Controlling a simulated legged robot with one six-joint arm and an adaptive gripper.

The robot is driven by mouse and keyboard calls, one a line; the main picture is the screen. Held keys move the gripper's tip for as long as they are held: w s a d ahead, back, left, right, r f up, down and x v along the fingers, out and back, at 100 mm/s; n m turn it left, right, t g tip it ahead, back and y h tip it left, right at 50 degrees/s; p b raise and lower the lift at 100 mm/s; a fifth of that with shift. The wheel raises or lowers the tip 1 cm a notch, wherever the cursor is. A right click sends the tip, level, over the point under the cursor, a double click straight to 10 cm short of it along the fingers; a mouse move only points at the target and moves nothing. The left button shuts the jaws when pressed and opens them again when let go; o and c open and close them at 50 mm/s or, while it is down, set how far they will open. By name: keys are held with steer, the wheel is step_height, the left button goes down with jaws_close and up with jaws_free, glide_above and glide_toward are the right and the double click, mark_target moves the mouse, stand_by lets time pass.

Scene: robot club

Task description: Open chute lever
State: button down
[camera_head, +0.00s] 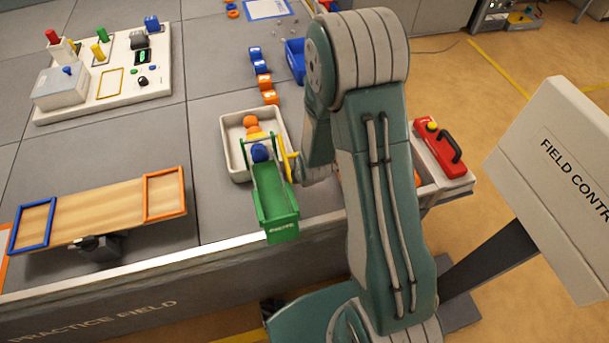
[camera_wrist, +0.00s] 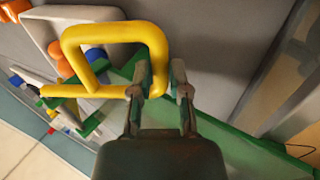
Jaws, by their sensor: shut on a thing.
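The green chute (camera_head: 275,205) stands at the near edge of the field and slopes toward the front. Its yellow lever (camera_head: 287,160) is at its upper right side in the head view. In the wrist view, the lever (camera_wrist: 115,32) is a thick yellow loop with a bar running left. My gripper (camera_wrist: 162,85) has its fingers on either side of the loop's right bar and is shut on it. In the head view, my arm hides most of the gripper. A blue ball (camera_head: 260,152) sits at the chute's upper end.
A white tray (camera_head: 231,135) with orange balls (camera_head: 250,121) lies behind the chute. Several blue and orange blocks (camera_head: 263,81) line up beyond it. A tilting board (camera_head: 105,208) is at left, a switch panel (camera_head: 160,85) behind. A red case (camera_head: 438,150) and a sign (camera_head: 560,170) stand right.

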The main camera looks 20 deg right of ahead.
steer(key=shift+s+f, duration=0.2)
steer(key=shift+f, duration=0.55)
steer(key=shift+s+f, duration=0.2)
steer(key=shift+f, duration=0.5)
steer(key=c, duration=0.6)
jaws_free()
steer(key=shift+w, duration=0.1)
steer(key=shift+w+r, duration=0.15)
steer(key=v, duration=1.1)
steer(key=shift+r, duration=0.4)
steer(key=shift+a, duration=0.1)
